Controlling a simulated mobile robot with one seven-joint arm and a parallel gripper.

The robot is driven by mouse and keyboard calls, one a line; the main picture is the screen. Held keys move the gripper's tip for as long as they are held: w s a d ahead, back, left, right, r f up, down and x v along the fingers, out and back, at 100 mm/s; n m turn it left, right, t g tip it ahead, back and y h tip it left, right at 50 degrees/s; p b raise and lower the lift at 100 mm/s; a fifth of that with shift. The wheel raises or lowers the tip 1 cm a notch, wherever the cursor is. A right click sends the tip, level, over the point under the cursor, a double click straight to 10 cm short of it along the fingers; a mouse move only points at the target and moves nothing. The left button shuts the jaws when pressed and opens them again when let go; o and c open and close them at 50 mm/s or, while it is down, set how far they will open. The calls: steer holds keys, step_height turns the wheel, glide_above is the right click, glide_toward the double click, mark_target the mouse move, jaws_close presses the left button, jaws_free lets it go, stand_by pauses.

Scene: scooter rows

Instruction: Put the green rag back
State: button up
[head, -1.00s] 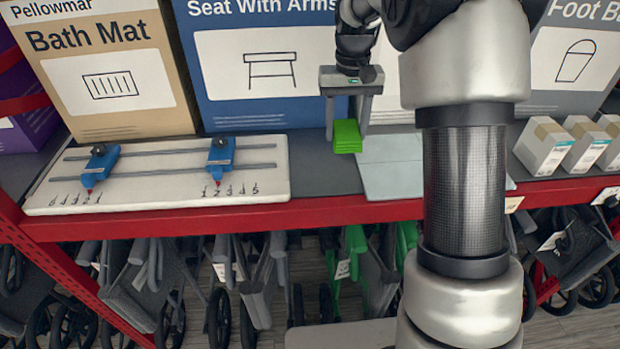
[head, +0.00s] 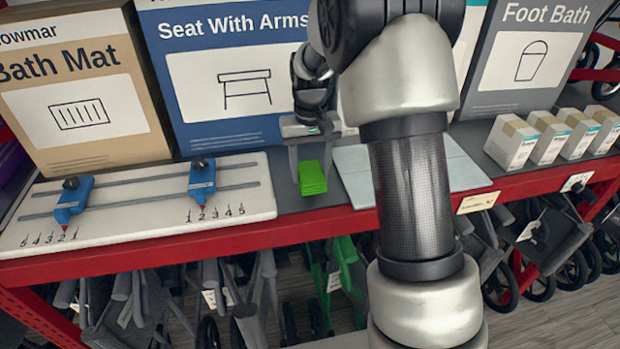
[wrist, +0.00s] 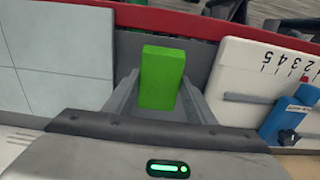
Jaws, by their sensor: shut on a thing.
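The green rag (head: 312,178) is a folded, bright green block between the fingers of my gripper (head: 311,172). In the wrist view the rag (wrist: 161,77) stands between the two grey fingers, with my gripper (wrist: 158,98) shut on it. It is over the grey strip of shelf between the white slider board (head: 130,215) and the pale tiled mat (head: 357,172). I cannot tell whether the rag touches the shelf.
The board carries two blue sliders (head: 202,178) on rails above printed numbers. Large boxes, one a blue Seat With Arms box (head: 235,80), stand close behind. Small white cartons (head: 512,142) stand at the right. A red shelf edge (head: 300,227) runs in front, with folded wheeled frames below.

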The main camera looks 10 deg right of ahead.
mark_target(310, 171)
steer(key=shift+f, duration=1.5)
steer(key=shift+f, duration=0.1)
steer(key=o, duration=0.9)
steer(key=shift+o, duration=0.2)
